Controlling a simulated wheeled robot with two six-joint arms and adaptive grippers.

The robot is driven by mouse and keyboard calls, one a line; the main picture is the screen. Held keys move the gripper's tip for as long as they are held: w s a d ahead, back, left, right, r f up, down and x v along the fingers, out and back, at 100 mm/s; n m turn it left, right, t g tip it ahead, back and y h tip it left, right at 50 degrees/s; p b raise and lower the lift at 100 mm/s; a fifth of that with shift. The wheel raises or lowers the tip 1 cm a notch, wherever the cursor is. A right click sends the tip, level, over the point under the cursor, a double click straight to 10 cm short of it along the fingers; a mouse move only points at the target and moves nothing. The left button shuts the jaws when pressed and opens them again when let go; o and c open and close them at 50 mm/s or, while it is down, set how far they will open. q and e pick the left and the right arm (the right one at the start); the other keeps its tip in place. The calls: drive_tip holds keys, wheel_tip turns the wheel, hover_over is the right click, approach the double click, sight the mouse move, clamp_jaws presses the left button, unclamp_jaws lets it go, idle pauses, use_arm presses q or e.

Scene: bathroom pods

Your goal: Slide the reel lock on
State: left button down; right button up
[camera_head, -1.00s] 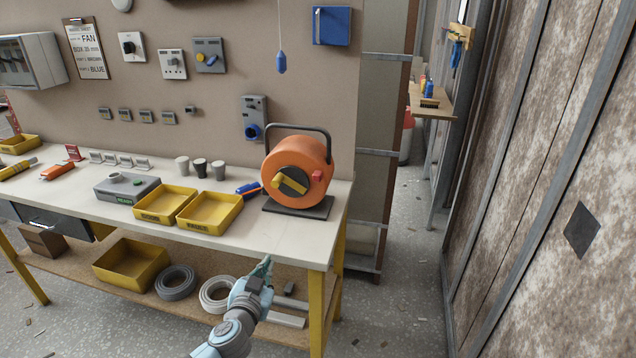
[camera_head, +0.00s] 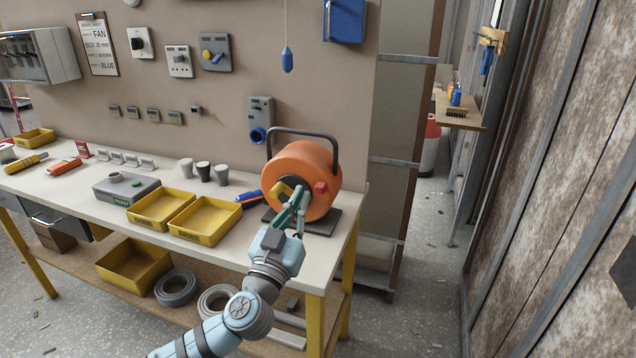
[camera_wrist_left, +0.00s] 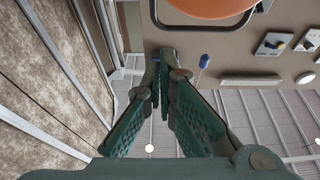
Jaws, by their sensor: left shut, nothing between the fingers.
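The orange cable reel (camera_head: 318,160) stands on a dark base plate (camera_head: 322,228) at the right end of the workbench, with a dark carry handle over it. Contact cannot be told. In the left wrist view the green fingers (camera_wrist_left: 161,65) come together, with the reel's orange edge (camera_wrist_left: 210,8) at the top. My right gripper is not in view.
Two yellow trays (camera_head: 205,218), a grey box (camera_head: 127,188) and several cups (camera_head: 204,171) stand left of the reel. A blue-handled tool (camera_head: 248,198) lies close beside it. A wall socket (camera_head: 259,120) is behind. The floor to the right is open.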

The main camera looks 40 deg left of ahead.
use_arm(q)
wheel_tip(320, 180, up, 3)
drive_tip(key=p, duration=0.3)
hover_over(320, 188)
drive_tip(key=s, duration=0.1)
drive_tip(key=f, duration=0.1)
drive_tip(key=f+b, duration=0.2)
drive_tip(key=f, duration=0.1)
drive_tip(key=shift+s+d, duration=0.25)
drive_tip(key=shift+d, duration=0.05)
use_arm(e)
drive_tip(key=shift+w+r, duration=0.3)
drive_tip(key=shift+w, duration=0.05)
use_arm(q)
wheel_tip(320, 188, down, 4)
drive_tip(key=b, duration=0.5)
drive_tip(key=shift+r, duration=0.25)
drive_tip(key=shift+s+d+r, duration=0.1)
drive_tip(key=shift+s+r, duration=0.05)
drive_tip(key=shift+r, duration=0.05)
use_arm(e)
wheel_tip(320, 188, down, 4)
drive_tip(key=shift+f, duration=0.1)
use_arm(q)
drive_tip(key=shift+p, duration=0.3)
